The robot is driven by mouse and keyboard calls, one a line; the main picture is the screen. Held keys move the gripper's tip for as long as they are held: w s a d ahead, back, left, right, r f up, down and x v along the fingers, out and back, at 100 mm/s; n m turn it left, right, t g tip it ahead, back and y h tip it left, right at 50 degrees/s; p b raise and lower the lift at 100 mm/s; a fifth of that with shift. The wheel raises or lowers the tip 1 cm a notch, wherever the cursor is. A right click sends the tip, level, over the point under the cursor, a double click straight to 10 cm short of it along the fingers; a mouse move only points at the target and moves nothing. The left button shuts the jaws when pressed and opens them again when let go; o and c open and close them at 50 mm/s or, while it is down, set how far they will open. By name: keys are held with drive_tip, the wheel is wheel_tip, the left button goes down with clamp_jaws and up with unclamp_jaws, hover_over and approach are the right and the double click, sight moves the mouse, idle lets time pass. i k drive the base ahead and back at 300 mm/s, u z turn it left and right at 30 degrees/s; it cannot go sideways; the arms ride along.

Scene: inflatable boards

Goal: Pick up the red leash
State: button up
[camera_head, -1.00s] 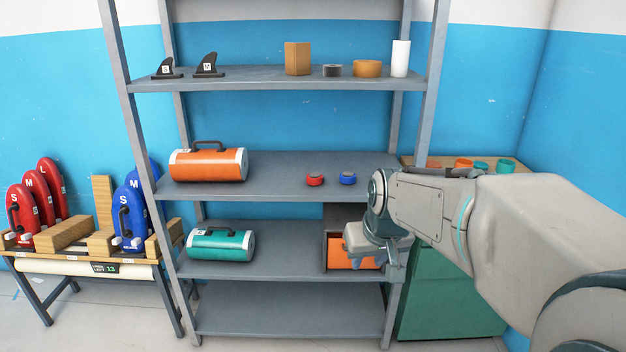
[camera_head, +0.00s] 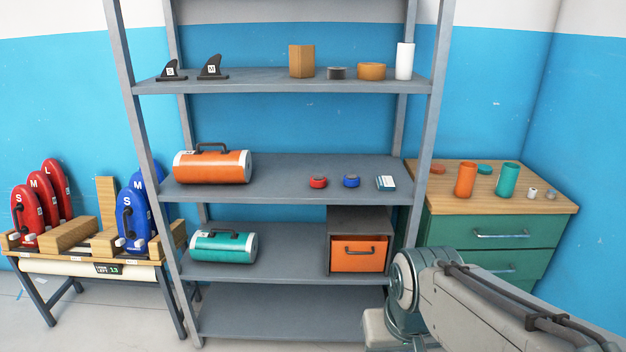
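The red leash (camera_head: 317,181) looks like a small red coil with a dark top. It lies on the middle shelf (camera_head: 280,190) of the grey rack, just left of a similar blue coil (camera_head: 351,181). My gripper (camera_head: 378,332) is low at the bottom edge of the view, in front of the lowest shelf. It is below and to the right of the red leash, well apart from it. Its fingers cannot be made out, so I cannot tell whether it is open or shut.
A white-and-teal box (camera_head: 386,183) sits right of the coils. An orange cylinder bag (camera_head: 212,167) lies at the shelf's left. Below are a teal bag (camera_head: 223,246) and an orange drawer (camera_head: 359,254). A green cabinet (camera_head: 490,230) stands right. The rack's right post (camera_head: 432,110) is near my arm.

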sight(318, 181)
drive_tip(key=z, duration=0.4)
drive_tip(key=i, duration=1.4)
drive_tip(key=u, duration=1.1)
drive_tip(key=i, duration=0.35)
drive_tip(key=u, duration=0.25)
